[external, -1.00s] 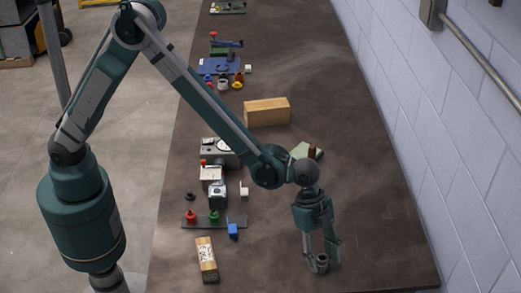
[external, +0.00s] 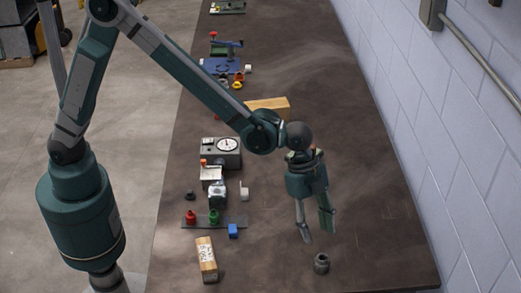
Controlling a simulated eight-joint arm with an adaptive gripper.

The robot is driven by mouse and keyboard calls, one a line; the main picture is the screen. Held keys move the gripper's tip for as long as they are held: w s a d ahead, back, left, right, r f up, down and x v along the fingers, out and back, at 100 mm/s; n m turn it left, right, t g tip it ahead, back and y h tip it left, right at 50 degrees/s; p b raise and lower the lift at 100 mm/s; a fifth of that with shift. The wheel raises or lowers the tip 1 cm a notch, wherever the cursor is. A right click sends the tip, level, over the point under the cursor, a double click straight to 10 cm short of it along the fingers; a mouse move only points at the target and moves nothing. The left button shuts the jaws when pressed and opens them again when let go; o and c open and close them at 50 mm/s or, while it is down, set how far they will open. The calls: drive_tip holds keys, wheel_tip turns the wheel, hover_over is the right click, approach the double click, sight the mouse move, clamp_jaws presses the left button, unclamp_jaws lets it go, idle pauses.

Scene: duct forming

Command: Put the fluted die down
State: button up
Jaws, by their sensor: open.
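A small dark grey ring-shaped piece, which looks like the fluted die (external: 321,264), stands on the brown table near its front right. Its fine surface detail is too small to make out. My gripper (external: 317,236) is above and slightly left of it, fingers pointing down and spread apart. The gripper is open and empty, and the piece is clear of both fingers.
A wooden block with a label (external: 206,259) lies at the front left. A rack with red and green pieces (external: 214,222), a blue piece (external: 233,231) and a dial gauge box (external: 221,152) stand along the left. The right side is largely bare.

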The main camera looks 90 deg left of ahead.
drive_tip(key=shift+s+a+r, duration=0.15)
drive_tip(key=shift+a+r, duration=0.05)
drive_tip(key=shift+r, duration=0.3)
idle(0.4)
drive_tip(key=s+a+r+n+t+y, duration=0.15)
drive_tip(key=s+a+r+n, duration=0.35)
drive_tip(key=s+a+r, duration=1.15)
drive_tip(key=s+a+n+t+y, duration=0.1)
drive_tip(key=s+a+n, duration=0.2)
drive_tip(key=s, duration=0.9)
drive_tip(key=s+a+n+t+y, duration=0.1)
drive_tip(key=s+a, duration=0.5)
drive_tip(key=s, duration=0.6)
drive_tip(key=shift+s+a+r+n+t, duration=0.35)
drive_tip(key=shift+n+t, duration=0.3)
drive_tip(key=shift+n, duration=0.45)
